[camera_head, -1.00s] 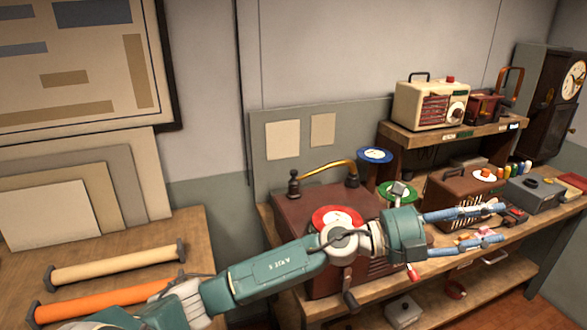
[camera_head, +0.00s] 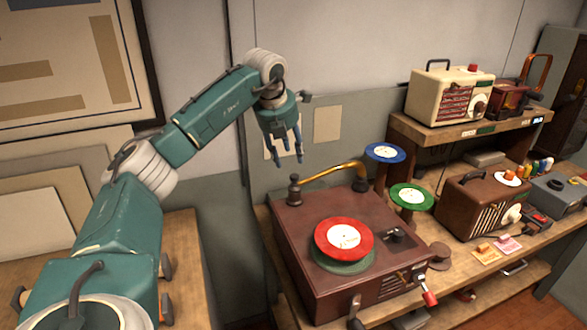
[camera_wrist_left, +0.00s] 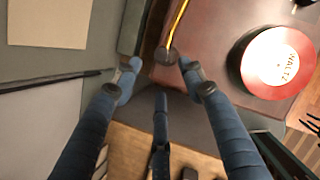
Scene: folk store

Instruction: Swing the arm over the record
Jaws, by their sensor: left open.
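The red record (camera_head: 330,248) with a white label lies on the brown record player (camera_head: 300,232); it also shows in the right of the left wrist view (camera_wrist_left: 262,82). The brass arm (camera_head: 325,173) curves along the player's back edge, off the record, between a dark knobbed post on the left and a dark end piece on the right. Its brass part shows at the top of the wrist view (camera_wrist_left: 180,14). My left gripper (camera_head: 285,158) is open and empty, pointing down above and behind the post. In the wrist view its fingers (camera_wrist_left: 158,76) are spread near the post. My right gripper is not seen.
A blue record (camera_head: 385,153) and a green record (camera_head: 411,196) sit on stands right of the player. A brown radio (camera_head: 465,212) and a cream radio (camera_head: 440,97) stand further right. The wall is close behind my left gripper. A crank and red-tipped lever stick out in front.

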